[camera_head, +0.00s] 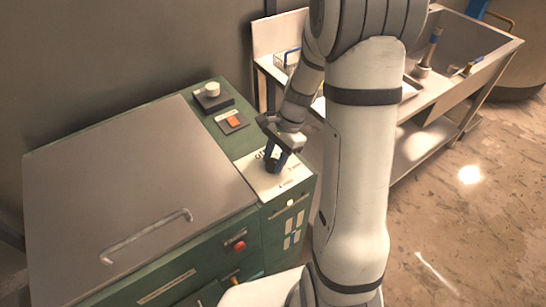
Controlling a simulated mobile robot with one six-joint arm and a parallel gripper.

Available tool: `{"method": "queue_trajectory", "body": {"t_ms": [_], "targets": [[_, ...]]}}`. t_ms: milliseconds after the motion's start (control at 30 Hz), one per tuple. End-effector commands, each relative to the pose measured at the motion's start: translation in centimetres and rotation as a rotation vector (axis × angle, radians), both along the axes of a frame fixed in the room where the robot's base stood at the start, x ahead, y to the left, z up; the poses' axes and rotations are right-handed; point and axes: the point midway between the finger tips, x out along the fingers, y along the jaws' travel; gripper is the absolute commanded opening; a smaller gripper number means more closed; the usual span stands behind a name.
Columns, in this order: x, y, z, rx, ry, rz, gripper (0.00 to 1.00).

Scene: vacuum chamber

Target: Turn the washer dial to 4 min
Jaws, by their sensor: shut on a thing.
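The washer (120,170) is a green cabinet with a large grey lid, at the left of the head view. On its right-hand top strip, near the front, lies a white dial plate (288,184) with small dark marks, too small to read. My gripper (273,164) points down over this plate and is shut on the dark washer dial (272,168). The gripper hides part of the dial, and I cannot tell which mark the dial points to.
Behind the plate, the top strip has an orange-red switch (233,122) and a pale knob on a black base (212,92). A red button (239,246) is on the front. A sink bench (440,100) with tools stands at the right. The floor (460,230) at right is clear.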

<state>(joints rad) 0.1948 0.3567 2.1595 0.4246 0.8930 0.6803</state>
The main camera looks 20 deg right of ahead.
Motion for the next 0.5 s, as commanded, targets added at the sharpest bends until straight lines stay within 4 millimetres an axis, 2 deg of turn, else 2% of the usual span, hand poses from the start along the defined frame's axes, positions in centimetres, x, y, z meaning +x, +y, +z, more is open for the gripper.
{"method": "queue_trajectory", "body": {"t_ms": [500], "targets": [[-0.68, 0.08, -0.11, 0.0, 0.01, -0.484, 0.14]]}}
